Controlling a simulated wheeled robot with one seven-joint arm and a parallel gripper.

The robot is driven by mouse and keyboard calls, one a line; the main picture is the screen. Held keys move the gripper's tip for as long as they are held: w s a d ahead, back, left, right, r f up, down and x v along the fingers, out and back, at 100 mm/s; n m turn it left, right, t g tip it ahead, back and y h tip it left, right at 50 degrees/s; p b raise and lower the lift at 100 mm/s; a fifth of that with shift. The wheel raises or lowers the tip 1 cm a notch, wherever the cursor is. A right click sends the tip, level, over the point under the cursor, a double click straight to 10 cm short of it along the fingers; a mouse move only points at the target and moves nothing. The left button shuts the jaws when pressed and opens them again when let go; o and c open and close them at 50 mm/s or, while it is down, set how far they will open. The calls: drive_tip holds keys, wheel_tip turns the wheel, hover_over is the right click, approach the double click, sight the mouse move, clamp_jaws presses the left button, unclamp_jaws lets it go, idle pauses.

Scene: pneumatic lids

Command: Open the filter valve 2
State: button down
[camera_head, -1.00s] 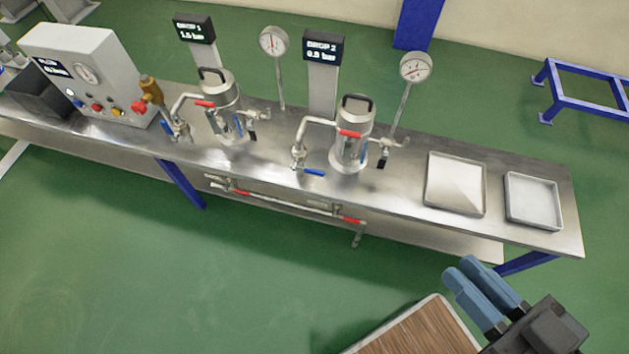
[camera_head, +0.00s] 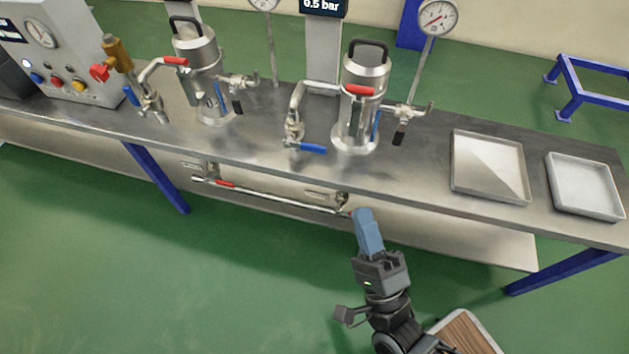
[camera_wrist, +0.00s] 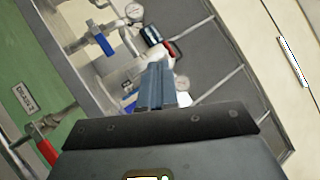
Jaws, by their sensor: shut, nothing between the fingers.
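The second filter housing (camera_head: 362,105), a steel cylinder with a black top handle, stands on the bench right of centre. A blue-handled valve (camera_head: 308,148) is at its lower left, with its lever pointing right; a blue lever also shows in the wrist view (camera_wrist: 102,42). A red lever (camera_head: 358,89) crosses its upper front, and a black-handled valve (camera_head: 400,130) is at its right. No label shows which is filter valve 2. My gripper (camera_head: 363,212) is shut and empty, in front of the bench edge and apart from these levers. It also shows in the wrist view (camera_wrist: 156,72).
Under the bench edge runs a drain pipe (camera_head: 285,198); a red handle (camera_wrist: 46,152) near the "DRAIN 2" label (camera_wrist: 27,97) is close to my gripper. Left is the first filter (camera_head: 205,75). Two trays (camera_head: 492,198) (camera_head: 587,212) lie right.

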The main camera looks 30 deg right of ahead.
drive_tip(key=w+a+f+m+h+b, duration=0.2)
drive_tip(key=w+f+m+h+b, duration=0.45)
drive_tip(key=f+m, duration=0.35)
drive_tip(key=m+g+h+b, duration=0.55)
drive_tip(key=m+h, duration=0.25)
drive_tip(key=m, duration=0.5)
approach(315, 177)
wheel_tip(315, 177, up, 2)
drive_tip(key=shift+w+d+r+t, duration=0.15)
drive_tip(key=shift+r+t, duration=0.1)
drive_tip(key=shift+t, duration=0.2)
drive_tip(key=p+x, duration=0.1)
drive_tip(key=x, duration=0.9)
drive_tip(key=shift+r+n, duration=0.1)
drive_tip(key=shift+n, duration=0.2)
drive_tip(key=shift+d+r+n+t+y+p, duration=0.15)
drive_tip(key=shift+n+t+y+p, duration=0.2)
drive_tip(key=shift+n+t+y, duration=0.35)
